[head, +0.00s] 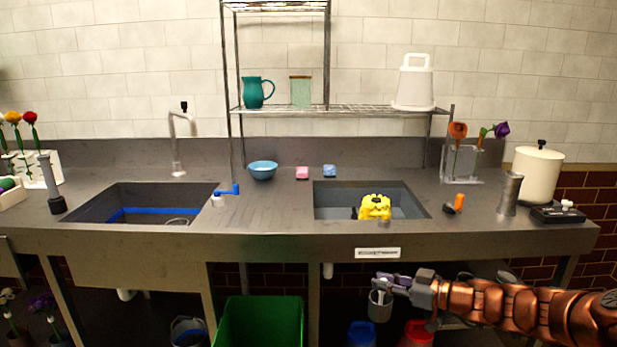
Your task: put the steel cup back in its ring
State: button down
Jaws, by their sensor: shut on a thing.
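My gripper (384,287) is in front of the counter, below its front edge, right of centre. It is shut on a small grey steel cup (379,307), which hangs roughly upright at the fingertips. The fingers hide part of the cup's rim. I cannot clearly make out the cup's ring. A thin round shape (177,221) shows in the left sink, but I cannot tell if it is a ring or a drain.
The steel counter (270,215) has a left sink (100,203) and a right sink (412,203) with a yellow thing (375,207) in it. A steel cylinder (510,193), white pot (538,173) and black device (560,213) stand right. A green bin (258,322) stands below.

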jog(key=shift+r+p, duration=3.45)
jog(key=shift+r, duration=0.2)
notch_tip(320, 180, down, 28)
jog(key=b, duration=2.8)
